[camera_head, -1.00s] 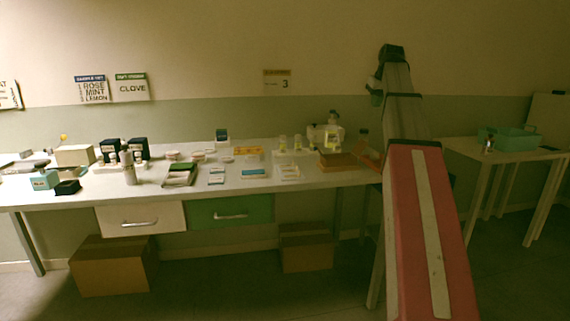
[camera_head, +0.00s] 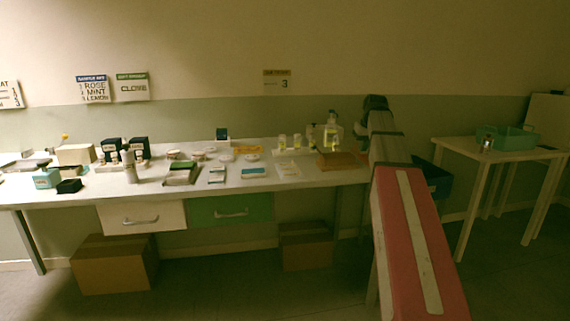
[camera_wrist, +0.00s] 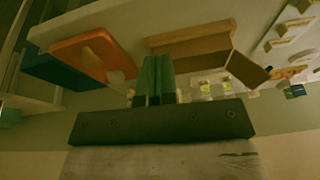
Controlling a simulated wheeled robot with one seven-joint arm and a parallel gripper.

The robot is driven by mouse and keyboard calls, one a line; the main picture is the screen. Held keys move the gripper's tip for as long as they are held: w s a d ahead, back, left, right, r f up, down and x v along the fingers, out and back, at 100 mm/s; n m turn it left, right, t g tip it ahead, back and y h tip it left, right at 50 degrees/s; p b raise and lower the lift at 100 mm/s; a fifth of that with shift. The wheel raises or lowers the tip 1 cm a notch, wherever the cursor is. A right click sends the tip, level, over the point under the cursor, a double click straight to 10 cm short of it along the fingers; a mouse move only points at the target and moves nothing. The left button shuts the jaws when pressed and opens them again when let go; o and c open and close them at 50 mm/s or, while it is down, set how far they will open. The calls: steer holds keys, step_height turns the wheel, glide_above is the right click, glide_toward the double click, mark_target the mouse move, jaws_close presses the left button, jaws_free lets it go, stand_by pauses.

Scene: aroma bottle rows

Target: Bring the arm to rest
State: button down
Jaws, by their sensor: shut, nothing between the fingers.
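My gripper (camera_wrist: 154,80) shows in the wrist view with its two dark green fingers together and nothing between them. It points toward the right end of the long table (camera_wrist: 125,20), near an orange tray with a cutout (camera_wrist: 72,52) and a brown box (camera_wrist: 188,47). It appears apart from both. In the head view my arm reaches forward at the right, over or beside the table's right end. The gripper itself is hidden there behind the arm.
The long white table (camera_head: 310,178) carries bottles, trays and small boxes. A clear pump bottle (camera_head: 332,132) and the brown box (camera_head: 338,160) stand near my arm. A dark blue bin (camera_head: 433,178) sits beyond the arm. A side table (camera_head: 450,147) holds a green crate (camera_head: 515,139).

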steer(key=s+a+f+g, duration=0.1)
steer(key=s+a+f, duration=0.2)
steer(key=s+f, duration=0.5)
steer(key=s+a+f+m+g, duration=0.1)
steer(key=s+a+f, duration=0.3)
steer(key=s+f, duration=0.5)
steer(key=s+a+f+g, duration=0.1)
steer(key=s+a+f, duration=0.3)
steer(key=f, duration=2.1)
steer(key=s, duration=0.4)
steer(key=shift+s+a+f+m+h, duration=0.25)
steer(key=shift+s+f+m+h, duration=0.05)
steer(key=shift+f+h, duration=0.1)
